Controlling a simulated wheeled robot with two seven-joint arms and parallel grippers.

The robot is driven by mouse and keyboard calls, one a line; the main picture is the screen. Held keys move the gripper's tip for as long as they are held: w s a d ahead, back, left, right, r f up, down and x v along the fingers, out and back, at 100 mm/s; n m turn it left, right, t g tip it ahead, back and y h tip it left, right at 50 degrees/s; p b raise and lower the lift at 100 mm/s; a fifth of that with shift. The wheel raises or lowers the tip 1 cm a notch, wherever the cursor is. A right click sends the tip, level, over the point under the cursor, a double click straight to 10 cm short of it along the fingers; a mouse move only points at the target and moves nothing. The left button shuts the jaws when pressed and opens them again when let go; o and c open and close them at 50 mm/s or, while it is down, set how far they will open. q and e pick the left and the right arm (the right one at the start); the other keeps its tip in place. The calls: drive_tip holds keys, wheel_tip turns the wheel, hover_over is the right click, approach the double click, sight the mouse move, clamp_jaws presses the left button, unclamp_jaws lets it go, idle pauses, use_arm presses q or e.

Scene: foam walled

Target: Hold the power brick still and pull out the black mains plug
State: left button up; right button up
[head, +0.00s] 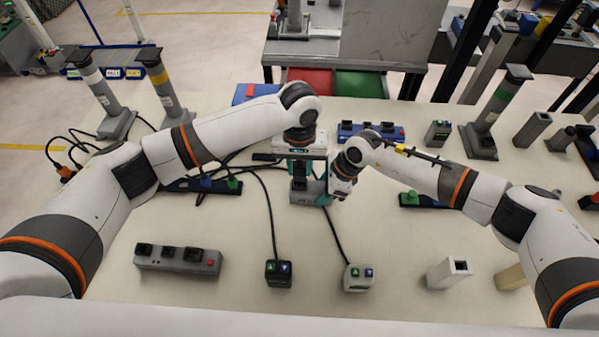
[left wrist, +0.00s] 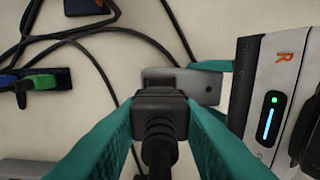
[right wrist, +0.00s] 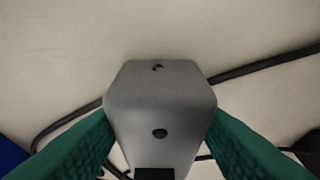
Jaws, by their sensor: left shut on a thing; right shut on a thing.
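The grey power brick (head: 308,196) lies near the middle of the table, and my right gripper (head: 330,196) is shut across it. In the right wrist view the brick (right wrist: 160,105) sits between the two teal fingers. My left gripper (head: 299,172) is above the brick, shut on the black mains plug (left wrist: 160,108), whose cable comes toward the left wrist camera. The plug is against the brick's near end (left wrist: 190,82); I cannot tell how deep it sits. A black edge (right wrist: 155,173) touches the brick in the right wrist view.
A grey socket strip (head: 178,259) lies front left. A black plug block (head: 278,272) and a light grey one (head: 358,277) are at the front, with cables running back. A blue socket strip (head: 370,132) stands behind. Loose cables cross the left middle.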

use_arm(q)
wheel_tip(320, 180, up, 6)
drive_tip(key=shift+r, duration=0.25)
use_arm(e)
drive_tip(key=o, duration=1.2)
drive_tip(key=v, duration=1.2)
